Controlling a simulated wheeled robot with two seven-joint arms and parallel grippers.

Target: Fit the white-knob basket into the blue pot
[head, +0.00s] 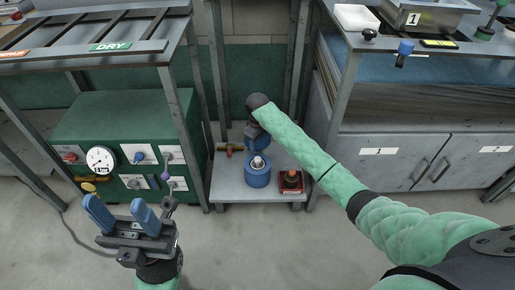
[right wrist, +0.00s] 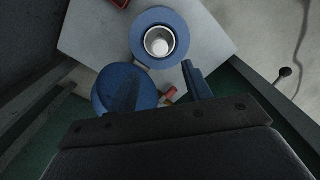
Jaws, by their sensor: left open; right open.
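The blue pot (head: 258,178) stands on a low light shelf between the two racks. A small metal basket with a white knob (head: 258,162) shows in the pot's round opening. In the right wrist view the blue pot (right wrist: 175,28) is a ring around the metal basket (right wrist: 159,42); I cannot tell how deep it sits. My right gripper (head: 258,138) is open and empty, above the shelf behind the pot. Its fingers (right wrist: 160,84) are apart, clear of the knob. My left gripper (head: 122,214) is open and empty at the lower left, away from the pot.
A round blue thing (right wrist: 108,82) lies behind the pot, partly covered by a right finger. A red-handled valve (head: 229,149) is behind left. A green gauge panel (head: 125,120) stands left.

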